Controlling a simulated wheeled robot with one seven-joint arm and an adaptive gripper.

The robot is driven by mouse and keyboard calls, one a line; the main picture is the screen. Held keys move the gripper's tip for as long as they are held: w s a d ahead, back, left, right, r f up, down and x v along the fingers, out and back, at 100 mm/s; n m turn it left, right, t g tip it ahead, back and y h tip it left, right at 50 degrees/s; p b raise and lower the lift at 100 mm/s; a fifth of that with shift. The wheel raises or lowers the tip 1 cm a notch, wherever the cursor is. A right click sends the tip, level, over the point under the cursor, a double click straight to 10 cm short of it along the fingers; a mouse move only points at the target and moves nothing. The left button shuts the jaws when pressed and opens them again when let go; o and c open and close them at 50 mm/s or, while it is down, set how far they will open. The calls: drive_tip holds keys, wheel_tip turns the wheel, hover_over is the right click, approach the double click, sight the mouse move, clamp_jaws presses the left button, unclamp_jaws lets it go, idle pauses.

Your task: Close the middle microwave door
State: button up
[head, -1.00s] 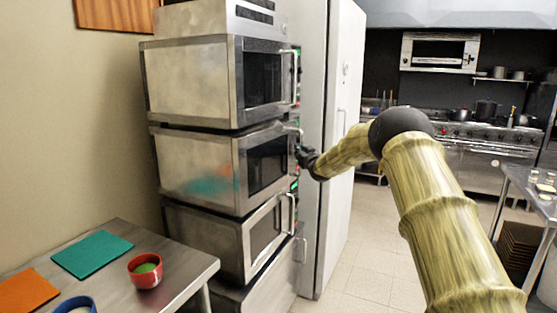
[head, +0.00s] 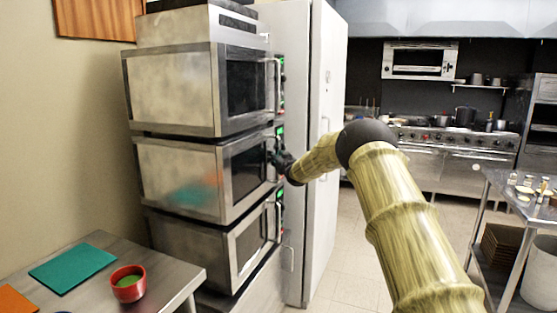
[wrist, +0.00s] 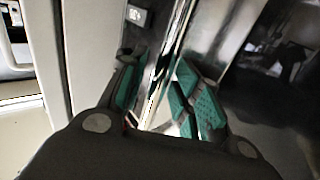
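The middle microwave (head: 180,180) sits in a stack of three along the left wall. Its dark-windowed door (head: 247,172) looks nearly flush with the front; I cannot tell whether a small gap is left. My gripper (head: 279,160) is at the right edge of this door, by its handle, which it partly hides. In the wrist view my gripper (wrist: 160,100) has its teal-padded fingers apart, with a shiny metal edge (wrist: 172,60) between or just beyond them. Whether the pads touch it is unclear.
The top microwave (head: 170,95) and bottom microwave (head: 190,245) look shut. A tall white cabinet (head: 320,150) stands just right of the stack. A steel table (head: 165,280) with a red bowl (head: 128,290) is at lower left. Open floor (head: 350,240) lies to the right.

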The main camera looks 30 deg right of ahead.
drive_tip(key=shift+a, duration=0.15)
drive_tip(key=s+a, duration=0.1)
drive_tip(key=s, duration=1)
drive_tip(key=shift+s+a, duration=0.35)
drive_tip(key=shift+s, duration=0.05)
idle(0.3)
drive_tip(key=s+a+f+g+y, duration=0.1)
drive_tip(key=s+a+f+g, duration=0.2)
drive_tip(key=s+a+f, duration=0.8)
drive_tip(key=s+a+f+g+y, duration=0.1)
drive_tip(key=s+a+f+g, duration=0.3)
drive_tip(key=f, duration=1.3)
drive_tip(key=s+a+f+g+y, duration=0.1)
drive_tip(key=s+a+f, duration=0.7)
drive_tip(key=f, duration=0.6)
drive_tip(key=s+a+f+n+g, duration=0.1)
drive_tip(key=s+a+f, duration=0.1)
drive_tip(key=s+f, duration=0.3)
drive_tip(key=s+a+f+g, duration=0.1)
drive_tip(key=s+f+g, duration=0.15)
drive_tip(key=s, duration=0.45)
drive_tip(key=s+a+f+g, duration=0.2)
drive_tip(key=s, duration=1)
drive_tip(key=s+a+f+g, duration=0.2)
drive_tip(key=s, duration=1)
drive_tip(key=s+a+f+g, duration=0.2)
drive_tip(key=s+a, duration=0.1)
drive_tip(key=s, duration=0.9)
drive_tip(key=shift+n, duration=0.3)
